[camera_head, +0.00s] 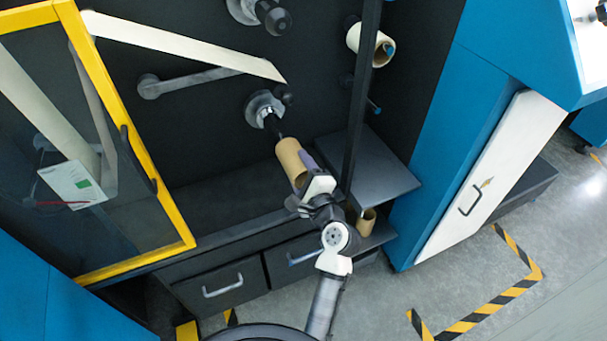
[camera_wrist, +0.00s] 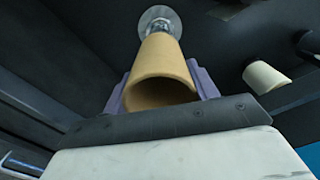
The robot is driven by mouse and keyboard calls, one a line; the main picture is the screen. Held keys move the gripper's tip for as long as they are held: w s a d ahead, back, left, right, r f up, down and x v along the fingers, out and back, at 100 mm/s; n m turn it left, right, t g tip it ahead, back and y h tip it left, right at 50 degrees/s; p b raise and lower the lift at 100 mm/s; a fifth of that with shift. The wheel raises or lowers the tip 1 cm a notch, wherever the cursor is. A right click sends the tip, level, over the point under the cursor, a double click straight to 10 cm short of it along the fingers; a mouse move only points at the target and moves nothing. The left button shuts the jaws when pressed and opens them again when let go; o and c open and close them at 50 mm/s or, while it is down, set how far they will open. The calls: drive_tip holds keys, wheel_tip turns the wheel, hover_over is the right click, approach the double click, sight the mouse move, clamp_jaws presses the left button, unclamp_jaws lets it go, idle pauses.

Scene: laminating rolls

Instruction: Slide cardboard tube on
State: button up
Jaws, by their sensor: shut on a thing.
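A brown cardboard tube (camera_head: 290,160) is held in my gripper (camera_head: 306,168) in front of the machine's dark back panel. In the wrist view the tube (camera_wrist: 163,65) sits between the two purple fingers of my gripper (camera_wrist: 162,92), with its open near end facing the camera. A spindle with a round metal flange (camera_head: 264,108) sticks out from the panel beyond the tube's far end. The flange also shows in the wrist view (camera_wrist: 160,20), in line with the tube. The spindle's tip meets or overlaps the tube's far end; I cannot tell whether it is inside.
A white roll on a brown core (camera_head: 371,44) hangs at the upper right behind a dark vertical post (camera_head: 361,100). A dark shelf (camera_head: 368,170) lies right of my gripper, with another brown tube (camera_head: 366,222) below it. A yellow-framed door (camera_head: 130,120) stands at the left.

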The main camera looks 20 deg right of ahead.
sight(281, 138)
drive_tip(key=shift+w+a+p, duration=0.2)
drive_tip(key=shift+w+p, duration=0.45)
drive_tip(key=shift+w, duration=5.95)
drive_tip(key=o, duration=1.1)
drive_tip(key=shift+c, duration=0.2)
drive_tip(key=s+b, duration=0.1)
drive_tip(key=s, duration=0.3)
drive_tip(key=s+b, duration=0.1)
drive_tip(key=s, duration=0.9)
drive_tip(key=shift+d+b, duration=0.25)
drive_tip(key=shift+b, duration=0.15)
